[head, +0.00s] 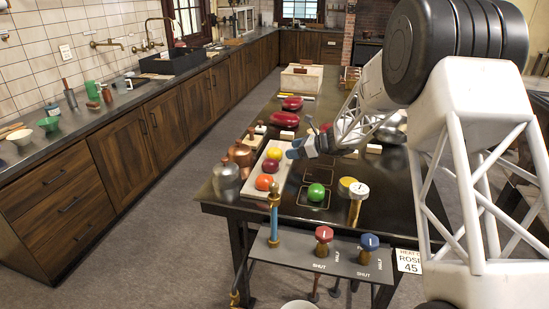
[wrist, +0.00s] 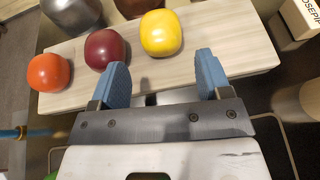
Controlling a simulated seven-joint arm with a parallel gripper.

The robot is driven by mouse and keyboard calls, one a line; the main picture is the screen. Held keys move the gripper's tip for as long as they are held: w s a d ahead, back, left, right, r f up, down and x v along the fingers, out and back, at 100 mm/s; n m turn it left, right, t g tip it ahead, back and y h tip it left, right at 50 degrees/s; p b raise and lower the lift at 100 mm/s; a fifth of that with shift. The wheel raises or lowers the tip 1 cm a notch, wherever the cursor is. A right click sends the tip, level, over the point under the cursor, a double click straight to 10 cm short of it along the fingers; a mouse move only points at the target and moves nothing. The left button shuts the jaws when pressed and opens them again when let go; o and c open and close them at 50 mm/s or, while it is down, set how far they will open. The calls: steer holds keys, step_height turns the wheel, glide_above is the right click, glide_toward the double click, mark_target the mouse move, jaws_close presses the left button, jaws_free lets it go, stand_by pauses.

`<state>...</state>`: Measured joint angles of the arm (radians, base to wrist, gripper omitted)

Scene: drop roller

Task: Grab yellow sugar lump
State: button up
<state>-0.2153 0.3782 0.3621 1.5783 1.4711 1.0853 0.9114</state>
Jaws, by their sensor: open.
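The yellow sugar lump (wrist: 161,33) is a rounded block on a pale wooden board (wrist: 238,42) in the wrist view. In the head view the lump (head: 275,153) is at the far end of a row of three. A dark red lump (wrist: 105,48) and an orange lump (wrist: 49,72) sit to its left in the wrist view. My gripper (wrist: 161,72) is open and empty, its two blue fingers spread. The yellow lump lies ahead of the gap between the fingers, not between them. In the head view my gripper (head: 297,150) is just right of the yellow lump.
Metal vessels, one grey (head: 226,182) and one copper (head: 241,157), stand left of the board. A green lump (head: 316,192) sits on the dark table to the right. Valve knobs (head: 323,234) stand at the front. A wooden block (wrist: 292,20) is at the wrist view's upper right.

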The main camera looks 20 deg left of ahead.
mark_target(277, 152)
steer(key=shift+x, duration=1.25)
steer(key=shift+a, duration=0.1)
steer(key=shift+x, duration=2.5)
steer(key=c, duration=0.7)
